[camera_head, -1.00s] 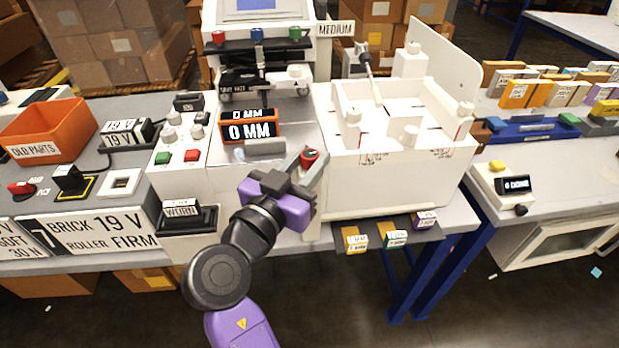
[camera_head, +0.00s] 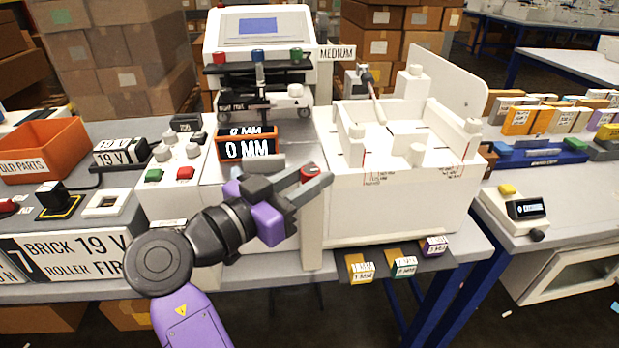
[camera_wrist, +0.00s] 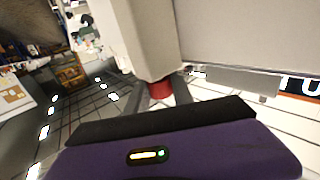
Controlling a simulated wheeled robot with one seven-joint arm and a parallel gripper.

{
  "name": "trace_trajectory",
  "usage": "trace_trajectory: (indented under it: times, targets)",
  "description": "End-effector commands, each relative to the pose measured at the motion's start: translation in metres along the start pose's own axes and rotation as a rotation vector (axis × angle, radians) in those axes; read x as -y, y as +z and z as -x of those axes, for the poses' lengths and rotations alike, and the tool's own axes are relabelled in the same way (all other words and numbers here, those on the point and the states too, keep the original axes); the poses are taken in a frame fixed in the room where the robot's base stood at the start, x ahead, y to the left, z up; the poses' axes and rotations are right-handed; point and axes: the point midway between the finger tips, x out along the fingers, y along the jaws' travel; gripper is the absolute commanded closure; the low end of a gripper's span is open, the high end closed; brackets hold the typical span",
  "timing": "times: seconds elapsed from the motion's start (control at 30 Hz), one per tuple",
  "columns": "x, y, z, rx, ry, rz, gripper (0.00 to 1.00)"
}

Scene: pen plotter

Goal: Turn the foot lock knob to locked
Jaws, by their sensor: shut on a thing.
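The foot lock knob (camera_head: 309,171) is a small red knob at the front of the white plotter, beside the white box-shaped bed. My gripper (camera_head: 312,182) reaches it from the left, with its grey fingers closed on the knob. In the wrist view the red knob (camera_wrist: 160,91) sits between the two fingertips, against a pale post. The fingers cover part of the knob, and I cannot read any lock marking on it.
The display reading 0 MM (camera_head: 248,148) stands behind my gripper. The white bed (camera_head: 400,205) rises close to the right. Small labelled boxes (camera_head: 404,267) sit below it. An orange bin (camera_head: 45,150) is at the left.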

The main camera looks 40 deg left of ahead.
Motion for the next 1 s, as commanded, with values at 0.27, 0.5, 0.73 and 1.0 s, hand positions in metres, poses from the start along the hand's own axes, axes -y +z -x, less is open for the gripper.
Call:
trace_trajectory:
  times: [0.27, 0.5, 0.73, 1.0]
  targets:
    - [0.0, -0.002, -0.001, -0.002, -0.001, -0.001, 0.5]
    - [0.0, -0.001, -0.001, -0.001, -0.001, -0.001, 0.5]
    - [0.001, -0.001, 0.016, -0.001, -0.003, -0.001, 0.5]
    - [0.001, -0.001, 0.059, -0.002, -0.004, -0.001, 0.5]
